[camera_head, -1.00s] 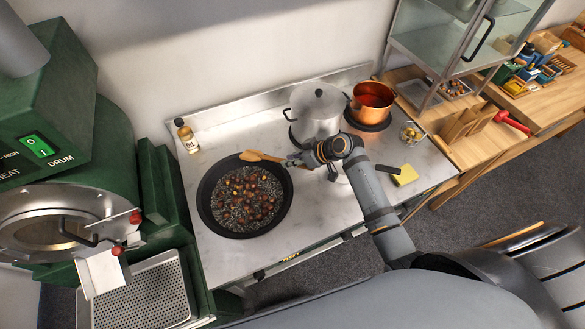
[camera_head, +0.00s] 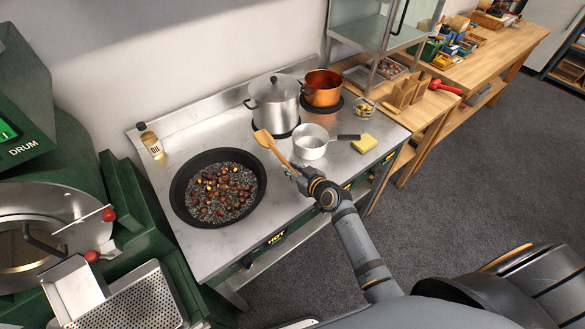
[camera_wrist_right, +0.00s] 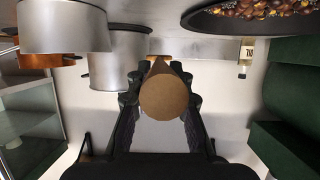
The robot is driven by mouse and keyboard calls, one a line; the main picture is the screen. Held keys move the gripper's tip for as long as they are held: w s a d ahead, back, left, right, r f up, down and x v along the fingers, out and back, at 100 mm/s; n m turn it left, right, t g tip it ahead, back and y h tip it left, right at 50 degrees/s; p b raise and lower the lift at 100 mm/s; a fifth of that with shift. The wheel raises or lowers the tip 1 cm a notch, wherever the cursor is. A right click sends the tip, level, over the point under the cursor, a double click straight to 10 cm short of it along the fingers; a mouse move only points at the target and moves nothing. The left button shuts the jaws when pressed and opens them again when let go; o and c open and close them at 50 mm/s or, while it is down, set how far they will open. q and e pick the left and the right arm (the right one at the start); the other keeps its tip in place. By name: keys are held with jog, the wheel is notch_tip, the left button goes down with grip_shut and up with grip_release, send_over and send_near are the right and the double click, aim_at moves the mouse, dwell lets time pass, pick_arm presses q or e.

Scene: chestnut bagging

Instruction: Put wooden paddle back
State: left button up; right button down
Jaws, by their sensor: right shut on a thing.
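The wooden paddle (camera_head: 272,146) is held in my right gripper (camera_head: 295,172), tilted, with its flat head up and to the left. It is in the air over the counter, between the black pan and the small white saucepan. In the right wrist view, the round end of its handle (camera_wrist_right: 164,96) faces the camera between the two fingers (camera_wrist_right: 160,112), which are shut on it. The head of the paddle is mostly hidden there behind the handle. My left gripper is not in either view.
A black pan (camera_head: 178,187) of chestnuts sits on the steel counter (camera_head: 205,250). A small saucepan (camera_head: 310,142), a silver pot (camera_head: 275,102), a copper pot (camera_head: 322,90) and a yellow sponge (camera_head: 364,143) stand nearby. An oil bottle (camera_head: 151,143) is at the back left. A wooden rack (camera_head: 405,92) is on the side table.

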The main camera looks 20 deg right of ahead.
aim_at(293, 185)
notch_tip(293, 185, down, 3)
jog(key=shift+w+f+b, duration=0.1)
jog(key=shift+f+b, duration=0.1)
jog(key=shift+b, duration=0.75)
notch_tip(293, 185, down, 3)
jog(key=b, duration=0.2)
jog(key=shift+b, duration=0.4)
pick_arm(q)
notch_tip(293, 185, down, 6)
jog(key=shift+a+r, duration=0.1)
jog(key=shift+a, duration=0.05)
pick_arm(e)
jog(key=shift+f, duration=0.15)
pick_arm(q)
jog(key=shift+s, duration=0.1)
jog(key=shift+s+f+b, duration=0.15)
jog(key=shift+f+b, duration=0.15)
jog(key=shift+b, duration=0.15)
pick_arm(e)
jog(key=shift+f, duration=0.25)
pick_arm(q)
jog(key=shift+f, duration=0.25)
pick_arm(e)
jog(key=shift+f, duration=0.25)
jog(key=c, duration=1.1)
grip_release()
jog(key=shift+r, duration=0.1)
